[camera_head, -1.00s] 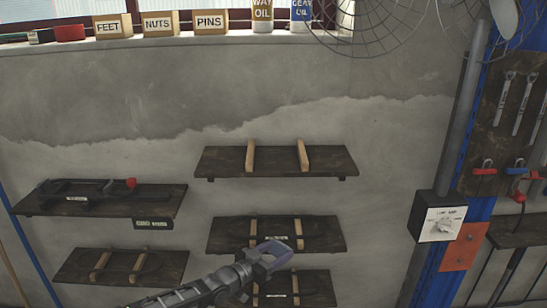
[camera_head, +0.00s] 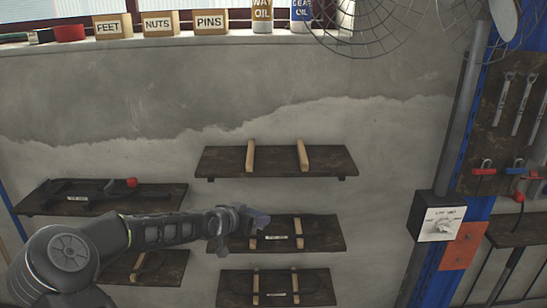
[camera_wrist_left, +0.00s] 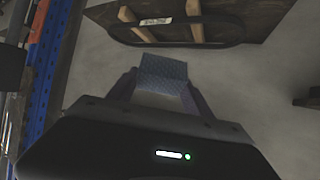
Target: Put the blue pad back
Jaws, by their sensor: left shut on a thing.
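My left gripper (camera_head: 250,218) is shut on the blue pad (camera_head: 260,217). It holds the pad in front of the left end of the middle right-hand shelf (camera_head: 330,232). In the left wrist view the pad (camera_wrist_left: 163,73) is a flat blue-grey patterned piece between the two fingers (camera_wrist_left: 158,88). It is tilted and close to the shelf's edge there. I cannot tell whether it touches the shelf. My right gripper is not in view.
The upper right shelf (camera_head: 220,160) has two bare wooden rails. The left shelf (camera_head: 170,200) carries a dark tool with a red knob (camera_head: 132,182). A lower right shelf (camera_head: 325,287) lies below. A fan (camera_head: 375,25) and a switch box (camera_head: 440,224) are to the right.

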